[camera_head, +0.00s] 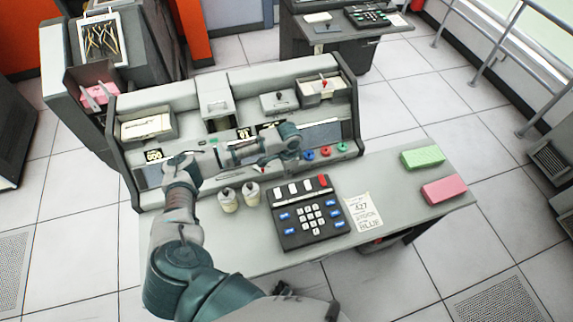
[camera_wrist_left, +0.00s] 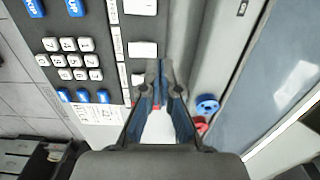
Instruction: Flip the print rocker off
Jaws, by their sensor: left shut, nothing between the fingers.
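A black keypad console (camera_head: 290,236) lies on the desk. Along its far edge are three white rockers (camera_head: 293,188) and a red rocker (camera_head: 323,181). I cannot read which label says print. In the left wrist view the white rockers (camera_wrist_left: 142,49) run in a column left of my fingers, and part of the red one is hidden behind the fingers. My left gripper (camera_head: 291,157) is above the desk beyond the rocker row; its fingers (camera_wrist_left: 160,90) are shut and empty. I cannot tell whether they touch anything. My right gripper is not in view.
Blue, red and green knobs (camera_head: 325,151) sit on the machine just beyond the console. Two cream jars (camera_head: 239,196) stand left of it. A printed card (camera_head: 363,213), a green block (camera_head: 422,157) and a pink block (camera_head: 444,190) lie on the right.

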